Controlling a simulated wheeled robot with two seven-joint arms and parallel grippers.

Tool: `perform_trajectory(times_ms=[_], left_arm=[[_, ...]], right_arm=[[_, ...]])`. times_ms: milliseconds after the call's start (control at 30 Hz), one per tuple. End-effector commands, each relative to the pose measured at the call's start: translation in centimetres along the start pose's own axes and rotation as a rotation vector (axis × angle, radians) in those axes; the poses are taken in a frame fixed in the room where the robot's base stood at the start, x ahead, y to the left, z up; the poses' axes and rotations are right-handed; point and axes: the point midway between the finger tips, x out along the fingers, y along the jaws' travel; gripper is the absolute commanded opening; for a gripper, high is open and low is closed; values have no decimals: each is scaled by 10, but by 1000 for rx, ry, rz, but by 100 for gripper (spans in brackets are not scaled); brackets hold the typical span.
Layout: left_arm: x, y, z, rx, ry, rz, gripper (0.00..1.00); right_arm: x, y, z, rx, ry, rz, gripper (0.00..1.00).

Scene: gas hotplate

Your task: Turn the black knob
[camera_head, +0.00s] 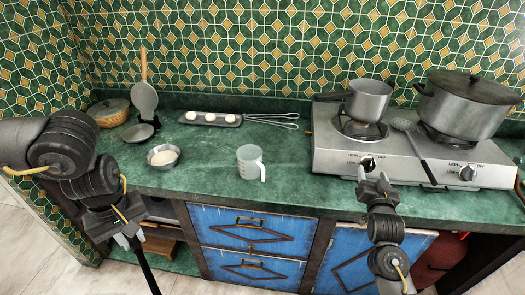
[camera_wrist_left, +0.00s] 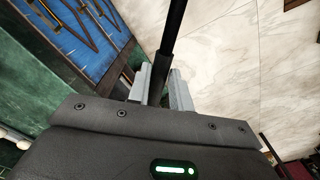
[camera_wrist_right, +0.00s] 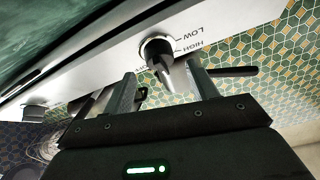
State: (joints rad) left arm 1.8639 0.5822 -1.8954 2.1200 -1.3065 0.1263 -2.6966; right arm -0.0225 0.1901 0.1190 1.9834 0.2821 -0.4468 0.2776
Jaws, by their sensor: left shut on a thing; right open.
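The black knob (camera_head: 368,163) is on the front panel of the hotplate (camera_head: 330,160), at its left end. In the right wrist view the knob (camera_wrist_right: 158,48) has a pale round base and a dark grip that sticks out toward me. My right gripper (camera_head: 374,183) is open right in front of it. Its fingers (camera_wrist_right: 163,75) stand on either side of the dark grip; I cannot tell whether they touch it. My left gripper (camera_head: 127,238) is shut on a black rod (camera_wrist_left: 172,35), low in front of the counter. The rod's far end is out of view.
A second, silver knob (camera_head: 467,173) is on the panel's right. A saucepan (camera_head: 368,100) and a lidded pot (camera_head: 465,108) stand on the burners, with a skimmer (camera_head: 412,135) between them. A measuring cup (camera_head: 250,162) and a bowl (camera_head: 163,157) stand on the green counter.

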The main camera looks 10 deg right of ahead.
Motion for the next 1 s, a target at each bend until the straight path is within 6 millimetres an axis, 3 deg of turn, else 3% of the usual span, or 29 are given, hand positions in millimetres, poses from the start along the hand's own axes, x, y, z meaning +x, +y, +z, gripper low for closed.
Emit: perform_trajectory(times_ms=[200, 567, 900, 1000], left_arm=[[-4, 0, 0, 0, 0, 0, 0], [-4, 0, 0, 0, 0, 0, 0], [-4, 0, 0, 0, 0, 0, 0], [-4, 0, 0, 0, 0, 0, 0]], right_arm=[[25, 0, -1, 0, 1, 0, 58], [30, 0, 0, 1, 0, 0, 58], [30, 0, 0, 1, 0, 0, 16], [30, 0, 0, 0, 0, -1, 14]])
